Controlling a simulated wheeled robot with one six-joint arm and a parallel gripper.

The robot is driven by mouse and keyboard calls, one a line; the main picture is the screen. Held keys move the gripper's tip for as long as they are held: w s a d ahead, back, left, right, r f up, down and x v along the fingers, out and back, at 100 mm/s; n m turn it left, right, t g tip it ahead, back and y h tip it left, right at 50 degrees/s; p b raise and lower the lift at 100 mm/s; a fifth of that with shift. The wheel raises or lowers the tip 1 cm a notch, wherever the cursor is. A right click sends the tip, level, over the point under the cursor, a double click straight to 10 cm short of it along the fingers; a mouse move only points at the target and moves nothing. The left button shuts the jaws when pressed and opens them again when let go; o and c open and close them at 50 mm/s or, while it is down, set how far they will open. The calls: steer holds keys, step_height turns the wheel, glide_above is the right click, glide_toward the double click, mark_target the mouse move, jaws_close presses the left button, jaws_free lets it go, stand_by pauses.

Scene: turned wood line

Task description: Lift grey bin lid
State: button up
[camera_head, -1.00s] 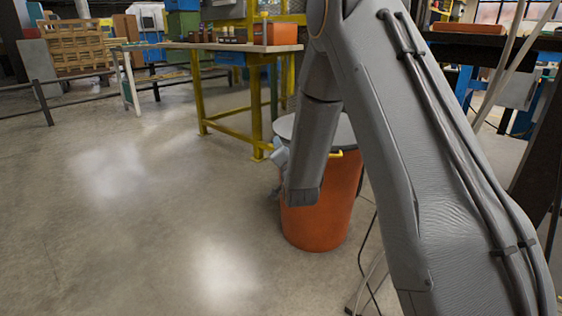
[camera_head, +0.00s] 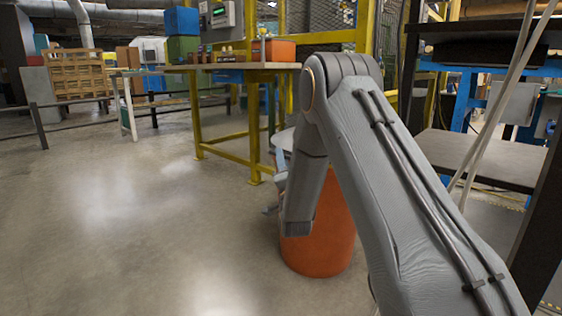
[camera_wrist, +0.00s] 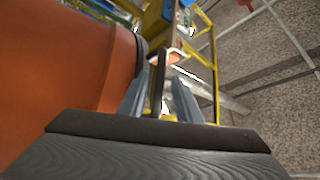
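The orange bin (camera_head: 325,235) stands on the floor behind my arm. Its top is mostly hidden by the arm. A part of the grey lid (camera_head: 283,140) shows left of the arm at the bin's top. In the wrist view the bin's side (camera_wrist: 65,65) fills the left, with a dark rim (camera_wrist: 141,45) at its edge. My gripper (camera_wrist: 161,85) has its two fingers apart beside the bin. A thin dark bar stands between them with gaps showing; I cannot tell whether it belongs to the lid. In the head view the gripper (camera_head: 274,182) is mostly hidden.
A workbench (camera_head: 232,67) with yellow legs stands behind the bin, with an orange box (camera_head: 274,50) on it. A dark-topped table (camera_head: 485,158) stands at the right. A low rail (camera_head: 85,122) runs at the left. The floor in front and left is clear.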

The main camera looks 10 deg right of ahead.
steer(key=shift+b+x, duration=0.3)
steer(key=shift+x, duration=0.8)
jaws_close()
